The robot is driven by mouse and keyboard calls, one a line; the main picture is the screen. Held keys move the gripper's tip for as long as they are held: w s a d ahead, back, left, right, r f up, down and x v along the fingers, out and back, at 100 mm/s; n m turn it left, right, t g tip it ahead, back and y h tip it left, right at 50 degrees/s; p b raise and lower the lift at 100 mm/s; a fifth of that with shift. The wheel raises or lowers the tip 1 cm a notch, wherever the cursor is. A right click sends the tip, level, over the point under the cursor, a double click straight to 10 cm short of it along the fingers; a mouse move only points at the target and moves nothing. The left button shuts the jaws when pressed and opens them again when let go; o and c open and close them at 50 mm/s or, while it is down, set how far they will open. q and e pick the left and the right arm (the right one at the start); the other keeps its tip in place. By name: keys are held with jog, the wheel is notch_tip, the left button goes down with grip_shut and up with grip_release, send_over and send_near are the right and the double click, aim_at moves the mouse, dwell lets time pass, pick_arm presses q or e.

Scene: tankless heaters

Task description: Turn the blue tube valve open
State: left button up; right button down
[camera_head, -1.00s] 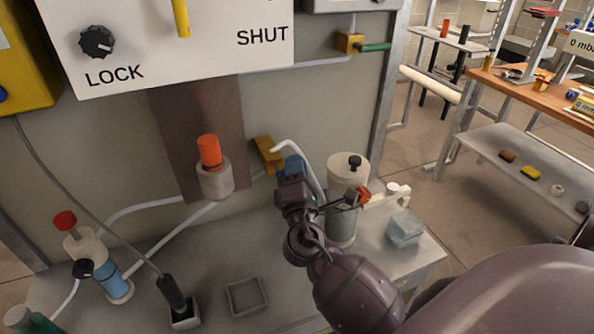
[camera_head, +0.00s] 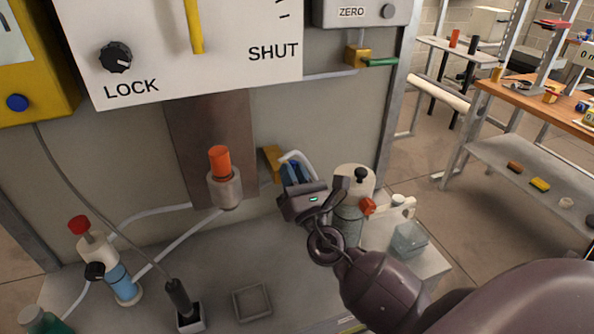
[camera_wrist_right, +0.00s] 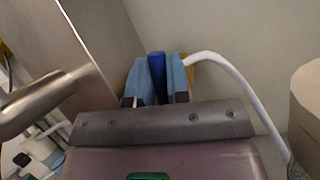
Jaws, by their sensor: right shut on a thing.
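The blue valve handle (camera_wrist_right: 156,77) shows in the right wrist view as a dark blue bar between two lighter blue finger pads. My right gripper (camera_wrist_right: 157,80) is shut on it, with a pad against each side. In the head view my right gripper (camera_head: 291,173) reaches to the brass fitting (camera_head: 271,160) on the back panel, where a white tube (camera_head: 298,155) curves away. The fingers hide most of the handle there, so its exact angle is hard to tell. My left gripper is not in view.
A cream-topped canister (camera_head: 354,180) with a red knob (camera_head: 368,205) stands close right of my gripper. An orange-capped cylinder (camera_head: 220,163) is to the left on the panel. A blue-bodied valve unit (camera_head: 121,284) stands farther left. The bench front holds a shallow square tray (camera_head: 252,303).

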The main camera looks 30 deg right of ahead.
jog(key=shift+a+n+y, duration=0.25)
jog(key=shift+n+y, duration=0.35)
jog(key=shift+n, duration=0.6)
jog(key=shift+p, duration=0.3)
jog(key=c, duration=1.1)
grip_release()
jog(key=b+v, duration=0.3)
jog(key=v, duration=0.7)
jog(key=shift+s+b, duration=0.3)
jog(key=shift+s, duration=0.05)
